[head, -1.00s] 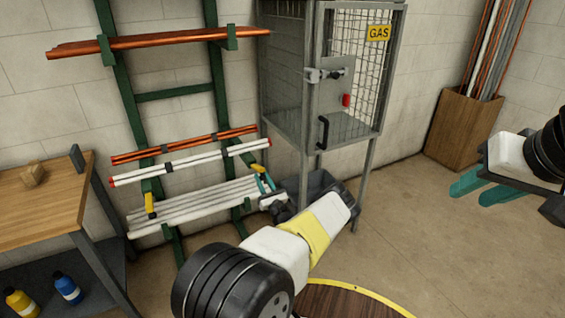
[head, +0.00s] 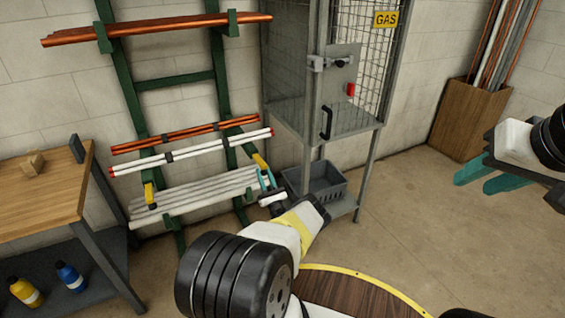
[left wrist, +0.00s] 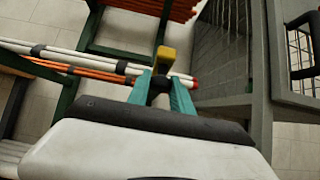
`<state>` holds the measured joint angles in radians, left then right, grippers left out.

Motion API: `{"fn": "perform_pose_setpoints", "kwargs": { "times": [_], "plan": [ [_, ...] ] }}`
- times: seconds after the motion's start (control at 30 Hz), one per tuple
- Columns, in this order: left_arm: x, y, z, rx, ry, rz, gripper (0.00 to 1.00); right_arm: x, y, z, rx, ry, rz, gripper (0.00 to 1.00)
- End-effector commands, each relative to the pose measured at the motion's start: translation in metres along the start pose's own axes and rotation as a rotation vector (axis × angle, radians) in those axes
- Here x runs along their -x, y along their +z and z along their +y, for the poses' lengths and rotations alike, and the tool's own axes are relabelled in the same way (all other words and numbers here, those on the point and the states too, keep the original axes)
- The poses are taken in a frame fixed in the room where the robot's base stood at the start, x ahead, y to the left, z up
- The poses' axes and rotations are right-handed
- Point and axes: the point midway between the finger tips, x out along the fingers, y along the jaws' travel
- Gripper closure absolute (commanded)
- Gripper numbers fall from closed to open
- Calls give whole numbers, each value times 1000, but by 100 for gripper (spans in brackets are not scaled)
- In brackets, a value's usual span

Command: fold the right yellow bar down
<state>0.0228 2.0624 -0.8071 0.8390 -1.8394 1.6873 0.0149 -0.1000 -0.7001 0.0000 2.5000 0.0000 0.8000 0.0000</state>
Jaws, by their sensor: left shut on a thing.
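The right yellow bar (head: 260,161) is a short yellow piece with a dark end at the right upright of the green wall rack. It leans up and outward, beside the right ends of the white pipes. It also shows in the left wrist view (left wrist: 166,55), between the teal fingers. My left gripper (head: 267,181) is shut on this bar; its fingertips (left wrist: 160,88) are at the bar's dark part. The left yellow bar (head: 150,195) stands upright at the rack's left upright. My right gripper (head: 488,180) is open and empty, far to the right.
White pipes (head: 195,151) and copper pipes (head: 185,132) lie on the rack just above the bars. Grey pipes (head: 195,192) lie lower. The gas cage (head: 330,100) stands close right of my left gripper, with a grey crate (head: 325,188) beneath. A workbench (head: 40,205) is left.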

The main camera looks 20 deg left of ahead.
Motion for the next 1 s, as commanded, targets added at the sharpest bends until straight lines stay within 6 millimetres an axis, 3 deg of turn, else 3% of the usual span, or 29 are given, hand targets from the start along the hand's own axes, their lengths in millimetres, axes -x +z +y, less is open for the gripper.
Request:
{"fn": "perform_pose_setpoints", "kwargs": {
  "times": [0.13,0.17,0.27,0.67,1.0],
  "plan": [
    [-5,2,-1,3,1,-7,100,0,0,0,0,0,0,64],
    [-5,2,-1,3,1,-8,72,0,0,0,0,0,0,64],
    [-4,2,-1,2,1,-7,53,0,0,0,0,0,0,64],
    [3,0,0,1,1,-2,53,0,0,0,0,0,0,64],
    [51,0,1,2,6,-2,53,0,0,0,0,0,0,64]
  ]
}}
